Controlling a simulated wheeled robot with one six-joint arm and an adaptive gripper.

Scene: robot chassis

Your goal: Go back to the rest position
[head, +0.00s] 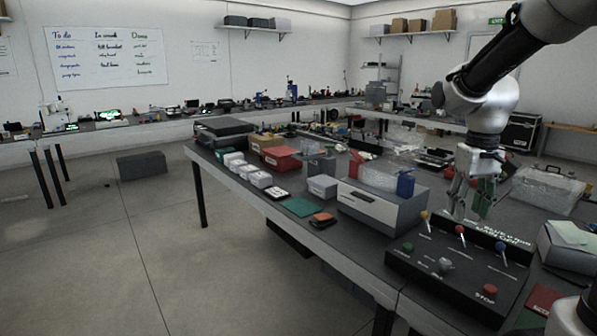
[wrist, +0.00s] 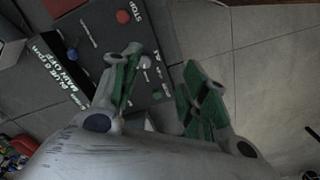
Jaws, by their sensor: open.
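My gripper (head: 470,199) hangs from my arm at the right of the head view, above the back part of a dark control panel (head: 433,279). Its fingers have green pads and stand apart with nothing between them. In the wrist view the open gripper (wrist: 157,95) is seen over the panel's edge and the grey floor. The panel carries yellow, red and blue levers, a light-coloured knob (head: 445,264) and a red STOP button (head: 490,290). The red button also shows in the wrist view (wrist: 123,16). I cannot tell the exact gap between fingertips and panel.
A grey box-shaped device (head: 383,207) stands left of the panel. Small white boxes (head: 322,186), a red bin (head: 281,158) and a clear plastic case (head: 546,191) share the bench. Open floor (head: 130,255) lies to the left.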

